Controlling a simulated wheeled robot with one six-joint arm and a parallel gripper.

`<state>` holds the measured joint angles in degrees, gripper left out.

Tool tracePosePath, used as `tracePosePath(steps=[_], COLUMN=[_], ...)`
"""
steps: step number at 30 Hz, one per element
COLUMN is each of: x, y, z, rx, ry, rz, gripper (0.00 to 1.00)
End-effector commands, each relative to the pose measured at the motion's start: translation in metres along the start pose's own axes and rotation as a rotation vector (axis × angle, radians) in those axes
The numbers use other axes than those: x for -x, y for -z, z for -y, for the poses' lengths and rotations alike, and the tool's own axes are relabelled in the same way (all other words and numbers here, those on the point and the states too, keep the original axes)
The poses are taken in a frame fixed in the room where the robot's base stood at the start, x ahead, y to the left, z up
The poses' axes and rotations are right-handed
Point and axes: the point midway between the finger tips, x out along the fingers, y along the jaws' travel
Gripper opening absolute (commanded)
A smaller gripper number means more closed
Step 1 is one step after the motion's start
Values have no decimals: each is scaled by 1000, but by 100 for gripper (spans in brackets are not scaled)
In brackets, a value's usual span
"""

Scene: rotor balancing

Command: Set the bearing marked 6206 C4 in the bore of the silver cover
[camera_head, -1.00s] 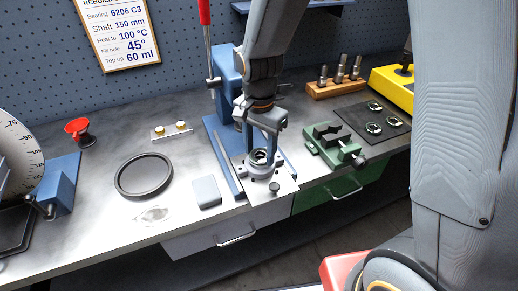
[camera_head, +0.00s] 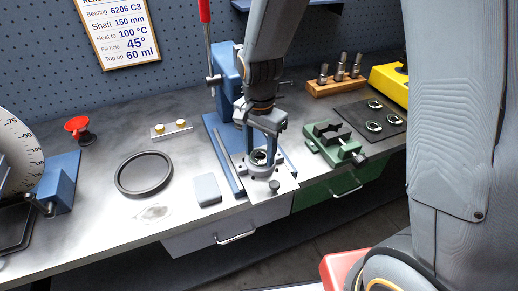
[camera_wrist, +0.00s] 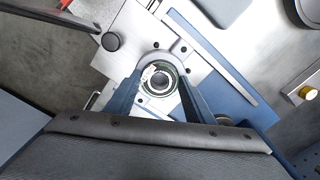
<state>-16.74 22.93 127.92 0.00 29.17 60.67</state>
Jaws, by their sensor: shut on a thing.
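My gripper (camera_head: 264,145) points down over the silver cover and is shut on a bearing (camera_wrist: 158,79), a ring with a dark centre. In the head view the bearing (camera_head: 260,157) shows between the fingertips. The silver cover (camera_head: 262,172), a round flange with lugs, lies on the blue press base directly under the bearing; it also shows in the wrist view (camera_wrist: 181,47). The bearing looks roughly centred over the bore, but I cannot tell whether it is in the bore or just above it. Its marking is too small to read.
The blue press (camera_head: 228,80) with its red-tipped lever stands behind. A green vise (camera_head: 330,143) is close on the right, beside a dark mat (camera_head: 352,116) with several bearings. A black ring (camera_head: 144,174) lies left. The wall sheet (camera_head: 124,30) reads 6206 C3.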

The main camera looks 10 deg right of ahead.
Motion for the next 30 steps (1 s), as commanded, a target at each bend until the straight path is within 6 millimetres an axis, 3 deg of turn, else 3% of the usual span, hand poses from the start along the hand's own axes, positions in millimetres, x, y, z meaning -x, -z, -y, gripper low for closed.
tracePosePath(steps=[10, 11, 14, 30], x=[-3, -2, -2, -2], y=[0, 0, 0, 0], z=[0, 0, 0, 0], rx=[0, 0, 0, 0], ry=[1, 1, 1, 0], rz=[0, 0, 0, 0], gripper=[28, 53, 70, 67])
